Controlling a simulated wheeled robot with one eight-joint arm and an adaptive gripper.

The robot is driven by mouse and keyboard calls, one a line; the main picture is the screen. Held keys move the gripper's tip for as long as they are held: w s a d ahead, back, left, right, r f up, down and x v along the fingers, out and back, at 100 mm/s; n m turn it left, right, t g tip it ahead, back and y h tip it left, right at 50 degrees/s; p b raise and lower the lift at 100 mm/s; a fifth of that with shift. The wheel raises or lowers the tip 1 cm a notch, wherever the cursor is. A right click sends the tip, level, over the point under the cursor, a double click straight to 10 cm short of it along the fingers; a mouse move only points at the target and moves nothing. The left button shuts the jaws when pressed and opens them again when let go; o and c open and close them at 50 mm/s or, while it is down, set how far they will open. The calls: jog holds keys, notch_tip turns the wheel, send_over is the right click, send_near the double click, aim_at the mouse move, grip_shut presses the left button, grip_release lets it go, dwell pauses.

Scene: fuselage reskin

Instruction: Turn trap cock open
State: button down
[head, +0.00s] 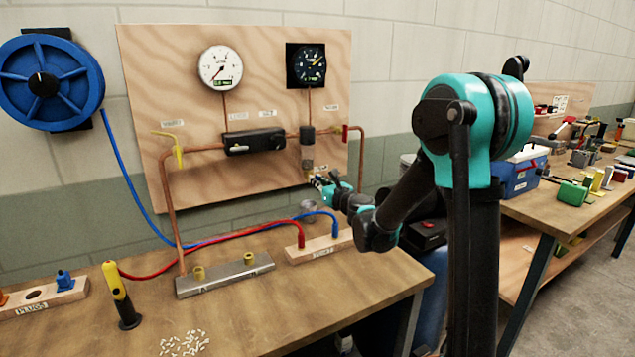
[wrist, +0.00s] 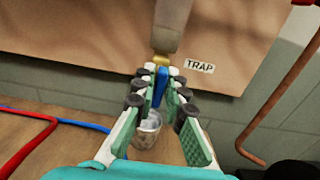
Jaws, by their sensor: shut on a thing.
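The trap (wrist: 178,25) is a grey cylinder with a brass fitting (wrist: 162,66) at its lower end, beside the TRAP label (wrist: 199,67). The trap cock's blue handle (wrist: 161,88) points down below the fitting in the wrist view. My gripper (wrist: 158,80) is shut on this handle, one finger on each side. In the head view my gripper (head: 322,183) is at the board's lower edge, just below the trap (head: 308,160). The fingers partly hide the handle, and its exact turn is hard to tell.
A metal cup (wrist: 147,130) stands on the bench under the trap. A copper pipe (head: 361,155) runs down at the right. Red (head: 215,232) and blue (head: 205,241) hoses cross the bench to a wooden block (head: 320,246). Two gauges and a black regulator (head: 254,142) are on the board.

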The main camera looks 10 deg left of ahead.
jog(key=shift+n, duration=0.3)
jog(key=n, duration=0.5)
jog(key=shift+a, duration=0.1)
jog(key=n, duration=0.5)
jog(key=shift+s+f+n, duration=0.1)
jog(key=shift+n, duration=0.3)
jog(key=n, duration=0.6)
jog(key=shift+a+f, duration=0.1)
jog(key=shift+f, duration=0.05)
jog(key=shift+n, duration=0.4)
jog(key=c, duration=1.6)
grip_release()
jog(key=shift+c, duration=0.2)
